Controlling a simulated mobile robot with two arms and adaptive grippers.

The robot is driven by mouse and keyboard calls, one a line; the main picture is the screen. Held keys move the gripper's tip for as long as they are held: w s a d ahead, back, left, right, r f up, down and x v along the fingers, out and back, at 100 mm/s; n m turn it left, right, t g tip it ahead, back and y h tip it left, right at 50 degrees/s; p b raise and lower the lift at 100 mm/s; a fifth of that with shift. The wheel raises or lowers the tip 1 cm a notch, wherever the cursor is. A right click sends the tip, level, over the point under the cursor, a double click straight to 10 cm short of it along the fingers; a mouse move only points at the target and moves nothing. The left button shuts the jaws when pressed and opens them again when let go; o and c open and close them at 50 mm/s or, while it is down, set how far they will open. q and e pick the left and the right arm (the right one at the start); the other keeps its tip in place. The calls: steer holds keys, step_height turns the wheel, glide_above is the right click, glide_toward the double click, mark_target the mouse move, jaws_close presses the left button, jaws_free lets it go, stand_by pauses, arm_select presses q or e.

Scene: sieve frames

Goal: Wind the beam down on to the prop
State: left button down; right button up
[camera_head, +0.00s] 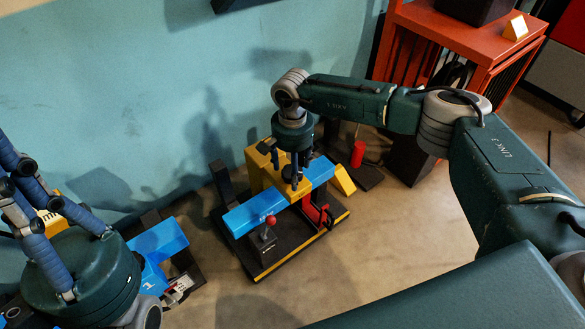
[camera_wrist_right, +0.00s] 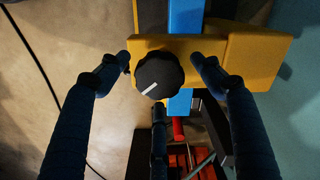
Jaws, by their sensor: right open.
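The blue beam (camera_head: 243,217) lies across a black stand (camera_head: 262,268) with a yellow front edge; it also shows in the right wrist view (camera_wrist_right: 185,18). A yellow block (camera_head: 256,163) sits over the beam's middle. In the right wrist view this yellow block (camera_wrist_right: 250,55) carries a black knob (camera_wrist_right: 158,75) with a white pointer line. My right gripper (camera_head: 294,182) is above the block, its fingers spread around the knob, open. I cannot tell which part is the prop; a red part (camera_head: 318,213) stands under the beam. My left gripper (camera_head: 45,205) is at the far left, its fingertips partly cut off.
A red-ball lever (camera_head: 270,221) stands in front of the beam. A yellow wedge (camera_head: 344,181) is beyond its right end. Another blue piece (camera_head: 160,241) is near my left gripper. A red cylinder (camera_head: 357,153) and red shelf (camera_head: 470,45) stand to the right. Floor in front is clear.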

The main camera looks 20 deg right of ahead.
step_height(320, 180, up, 12)
stand_by(0.6)
